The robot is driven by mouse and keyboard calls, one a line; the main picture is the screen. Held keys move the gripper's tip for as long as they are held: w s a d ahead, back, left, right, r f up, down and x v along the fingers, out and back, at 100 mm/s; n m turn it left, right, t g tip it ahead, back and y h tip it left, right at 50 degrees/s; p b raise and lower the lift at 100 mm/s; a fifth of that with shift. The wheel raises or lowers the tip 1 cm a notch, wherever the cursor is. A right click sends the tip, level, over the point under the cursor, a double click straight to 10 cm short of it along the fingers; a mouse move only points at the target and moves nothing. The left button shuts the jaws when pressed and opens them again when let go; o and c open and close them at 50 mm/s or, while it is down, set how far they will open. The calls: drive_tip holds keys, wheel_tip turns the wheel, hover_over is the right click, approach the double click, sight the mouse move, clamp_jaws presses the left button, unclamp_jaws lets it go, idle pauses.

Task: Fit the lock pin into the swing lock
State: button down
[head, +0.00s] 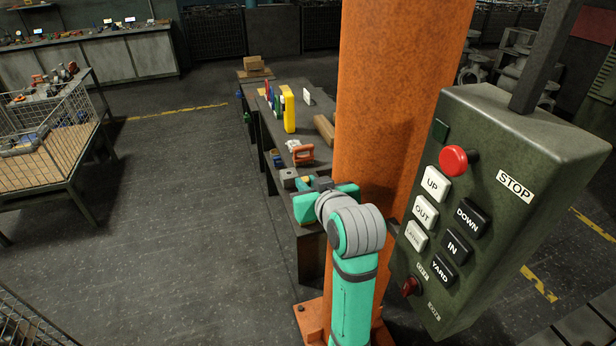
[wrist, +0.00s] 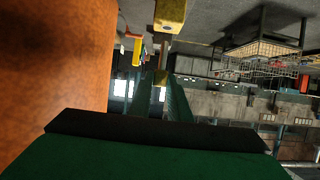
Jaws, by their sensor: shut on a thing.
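My gripper (head: 304,185) is at the near end of a long dark bench, beyond the wrist of my teal arm. In the wrist view my gripper (wrist: 161,98) has its two green fingers close together, shut on a thin brownish piece that I take for the lock pin (wrist: 161,75). Its full shape is hidden. A yellowish block with a dark hole (wrist: 170,14) shows above the fingertips in the wrist view, apart from them. A small block (head: 287,175) stands on the bench by the gripper. I cannot tell which part is the swing lock.
An orange column (head: 385,120) stands right beside my arm, and a green button box (head: 490,200) hangs at the right. The bench (head: 285,115) carries a red-orange part (head: 303,153) and a yellow upright piece (head: 289,110). A mesh crate (head: 45,160) stands left; floor between is clear.

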drive_tip(key=shift+f, duration=0.3)
drive_tip(key=shift+f, duration=0.4)
drive_tip(key=shift+f, duration=0.7)
drive_tip(key=shift+f, duration=0.75)
drive_tip(key=shift+f, duration=0.35)
drive_tip(key=shift+f, duration=0.25)
drive_tip(key=shift+f, duration=0.5)
drive_tip(key=c, duration=1.6)
unclamp_jaws()
drive_tip(key=shift+o, duration=0.2)
